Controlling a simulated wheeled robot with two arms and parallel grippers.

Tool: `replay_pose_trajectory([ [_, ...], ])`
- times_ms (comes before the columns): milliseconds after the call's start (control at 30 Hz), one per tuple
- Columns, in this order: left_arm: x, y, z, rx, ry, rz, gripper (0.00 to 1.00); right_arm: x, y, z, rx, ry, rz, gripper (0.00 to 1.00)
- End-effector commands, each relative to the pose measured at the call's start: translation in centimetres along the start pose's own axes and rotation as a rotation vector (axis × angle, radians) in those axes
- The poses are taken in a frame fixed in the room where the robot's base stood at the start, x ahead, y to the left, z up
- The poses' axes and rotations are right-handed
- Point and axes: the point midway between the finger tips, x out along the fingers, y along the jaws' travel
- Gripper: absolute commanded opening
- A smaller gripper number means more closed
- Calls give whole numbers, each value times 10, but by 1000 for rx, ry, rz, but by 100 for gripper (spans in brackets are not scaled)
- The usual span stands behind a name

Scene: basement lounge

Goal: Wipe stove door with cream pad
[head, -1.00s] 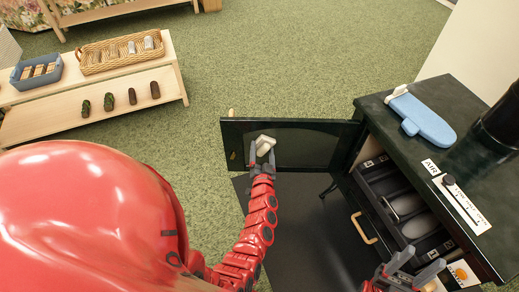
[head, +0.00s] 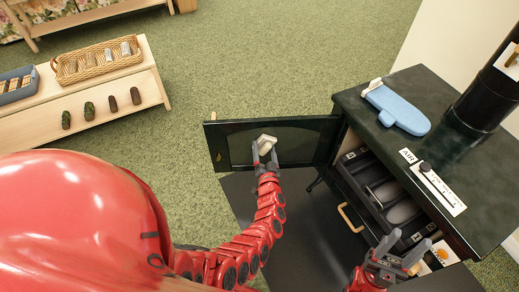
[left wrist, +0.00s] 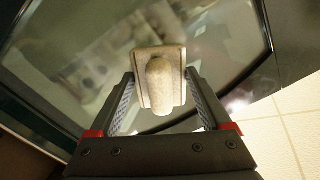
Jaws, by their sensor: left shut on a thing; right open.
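The stove door (head: 305,143) stands swung open from the dark green stove (head: 352,100), its glass panel facing me. My left gripper (head: 265,153) is shut on the cream pad (head: 267,140) and holds it in front of the glass, left of the door's middle. In the left wrist view the pad (left wrist: 159,78) sits between the fingers by its rounded grip, over the glass (left wrist: 60,55). Whether the pad touches the glass is hard to tell. My right gripper (head: 402,250) is open and empty near the stove's lower front.
A blue oven mitt (head: 398,110) lies on the stove top beside the black flue pipe (head: 485,95). An open drawer (head: 385,195) with a wooden handle (head: 350,218) juts out below. A wooden bench (head: 85,95) with a wicker basket (head: 98,62) stands at left. Green carpet between is clear.

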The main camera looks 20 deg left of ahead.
Motion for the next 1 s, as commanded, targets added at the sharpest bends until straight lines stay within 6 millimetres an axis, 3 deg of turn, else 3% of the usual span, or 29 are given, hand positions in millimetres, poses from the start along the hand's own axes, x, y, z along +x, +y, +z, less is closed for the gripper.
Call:
replay_pose_trajectory([
  [767, -4, 51, -29, -1, 2, 2, 37, -5, 0, 1, 0, 0, 0, 52],
  [1000, -5, 54, -32, 1, 2, -1, 37, -5, 0, 1, 0, 0, 0, 52],
])
